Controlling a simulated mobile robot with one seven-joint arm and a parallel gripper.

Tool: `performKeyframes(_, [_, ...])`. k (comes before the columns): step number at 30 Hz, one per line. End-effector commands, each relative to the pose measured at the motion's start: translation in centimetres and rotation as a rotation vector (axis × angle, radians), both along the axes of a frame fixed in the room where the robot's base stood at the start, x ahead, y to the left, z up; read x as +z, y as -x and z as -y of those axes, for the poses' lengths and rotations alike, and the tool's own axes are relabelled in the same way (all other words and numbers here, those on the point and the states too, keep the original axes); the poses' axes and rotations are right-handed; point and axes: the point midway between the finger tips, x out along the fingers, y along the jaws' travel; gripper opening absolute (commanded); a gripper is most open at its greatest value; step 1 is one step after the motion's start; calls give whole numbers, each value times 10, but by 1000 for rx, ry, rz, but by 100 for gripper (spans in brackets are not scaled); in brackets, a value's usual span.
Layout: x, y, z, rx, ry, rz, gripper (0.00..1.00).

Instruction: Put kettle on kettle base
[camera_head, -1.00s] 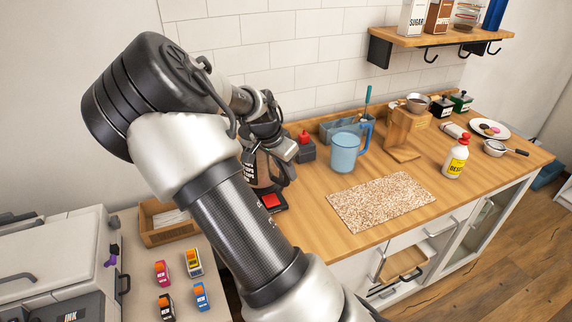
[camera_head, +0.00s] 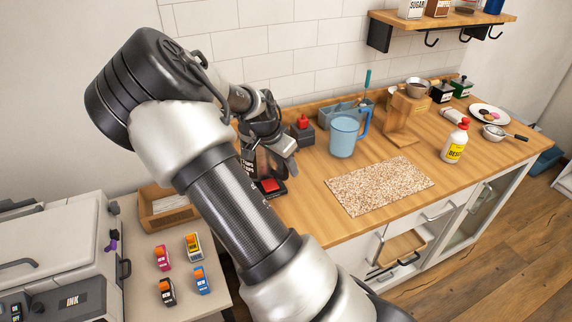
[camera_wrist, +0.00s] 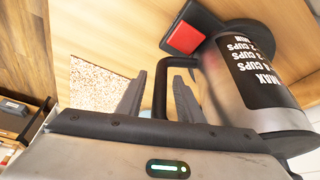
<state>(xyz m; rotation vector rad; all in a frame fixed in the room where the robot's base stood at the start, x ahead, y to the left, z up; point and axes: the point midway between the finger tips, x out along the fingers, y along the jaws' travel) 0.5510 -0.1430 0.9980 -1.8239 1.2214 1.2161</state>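The kettle (camera_wrist: 275,75) is a metal cylinder with a black cup-marking label, seen large at right in the wrist view. In the head view it is mostly hidden behind my arm. The black kettle base (camera_wrist: 187,32) with its red switch sits at the kettle's lower end; it also shows in the head view (camera_head: 270,187). The kettle appears to stand on or right over the base; I cannot tell whether it is seated. My gripper (camera_wrist: 158,92) is open, its two fingers apart on either side of the kettle's black handle.
A blue jug (camera_head: 343,137), a dark red-topped box (camera_head: 303,131) and a speckled mat (camera_head: 379,186) lie to the right on the counter. A wooden stand (camera_head: 402,122) and a white bottle (camera_head: 456,143) are farther right. A side table with ink cartridges (camera_head: 193,247) is at left.

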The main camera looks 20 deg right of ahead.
Motion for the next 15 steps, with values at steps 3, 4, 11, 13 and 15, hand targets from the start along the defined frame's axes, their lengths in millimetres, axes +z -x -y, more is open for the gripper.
performKeyframes(3, [0,0,0,0,0,0,33])
performKeyframes(4, [1,0,0,0,0,0,33])
performKeyframes(11, [25,2,-9,2,-1,3,33])
performKeyframes(13, [39,4,-15,4,-1,4,33])
performKeyframes(15, [54,7,-20,5,-2,4,33])
